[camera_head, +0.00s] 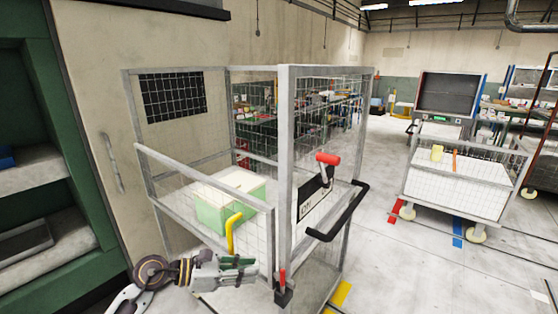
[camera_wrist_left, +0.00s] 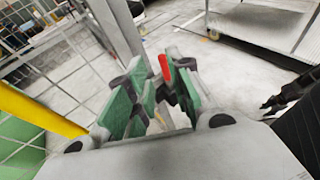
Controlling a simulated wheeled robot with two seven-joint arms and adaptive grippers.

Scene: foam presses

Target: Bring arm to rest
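My left gripper (camera_head: 240,270) comes in low in the head view, in front of the wire cage cart (camera_head: 286,170) and below its yellow handle (camera_head: 234,234). Its green-padded fingers also show in the left wrist view (camera_wrist_left: 158,108), apart, with floor and a grey post visible between them and nothing held. A red-handled latch (camera_head: 283,283) is to the right of the fingertips; a red piece (camera_wrist_left: 165,68) shows just beyond them in the wrist view. A dark, jointed shape (camera_wrist_left: 285,95) at the right of the wrist view may be my right gripper; its fingers are unclear.
The cage cart holds a pale green box (camera_head: 218,212) and has a black push handle (camera_head: 340,213). Green shelving (camera_head: 75,170) stands at the left. A second mesh cart (camera_head: 458,190) stands at the right on open grey floor (camera_head: 420,265).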

